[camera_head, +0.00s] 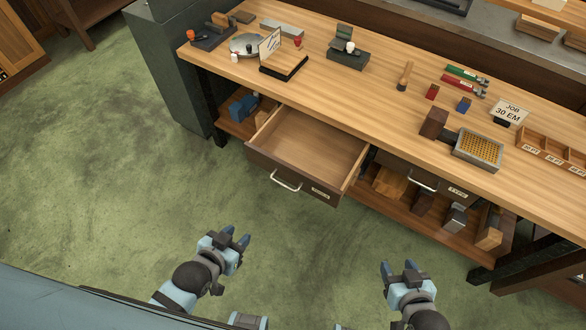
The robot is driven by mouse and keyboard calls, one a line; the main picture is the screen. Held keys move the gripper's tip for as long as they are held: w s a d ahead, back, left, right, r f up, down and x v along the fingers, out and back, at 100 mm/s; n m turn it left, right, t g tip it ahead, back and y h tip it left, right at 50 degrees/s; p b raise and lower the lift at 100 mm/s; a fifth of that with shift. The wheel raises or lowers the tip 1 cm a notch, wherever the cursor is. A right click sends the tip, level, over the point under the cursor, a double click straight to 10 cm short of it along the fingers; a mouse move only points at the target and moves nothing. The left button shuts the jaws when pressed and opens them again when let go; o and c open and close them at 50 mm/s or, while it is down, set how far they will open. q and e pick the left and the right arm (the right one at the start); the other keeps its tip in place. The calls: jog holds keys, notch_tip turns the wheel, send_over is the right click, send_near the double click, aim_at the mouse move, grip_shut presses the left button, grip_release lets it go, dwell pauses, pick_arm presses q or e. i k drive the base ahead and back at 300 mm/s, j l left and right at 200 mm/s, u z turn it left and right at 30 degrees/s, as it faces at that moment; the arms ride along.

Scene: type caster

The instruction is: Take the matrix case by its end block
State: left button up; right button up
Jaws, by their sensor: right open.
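The matrix case (479,151) is a grey-framed tray with a brass-coloured grid, lying on the right part of the workbench. A dark brown block (433,122), seemingly its end block, sits at its left end, joined by a short dark piece. My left gripper (237,236) is open and empty, low in front of the bench, below the pulled-out drawer. My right gripper (397,267) is open and empty, also in front of the bench, well short of the matrix case.
An open, empty drawer (312,146) juts out from the bench (370,95). A shut drawer (424,181) is under the matrix case. A job sign (508,112), red and blue blocks, and a compartment tray (555,150) stand nearby. The green floor in front is clear.

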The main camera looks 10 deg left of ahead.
aim_at(482, 152)
jog(key=i+l+u, duration=0.2)
jog(key=i+l, duration=0.5)
jog(key=i, duration=0.2)
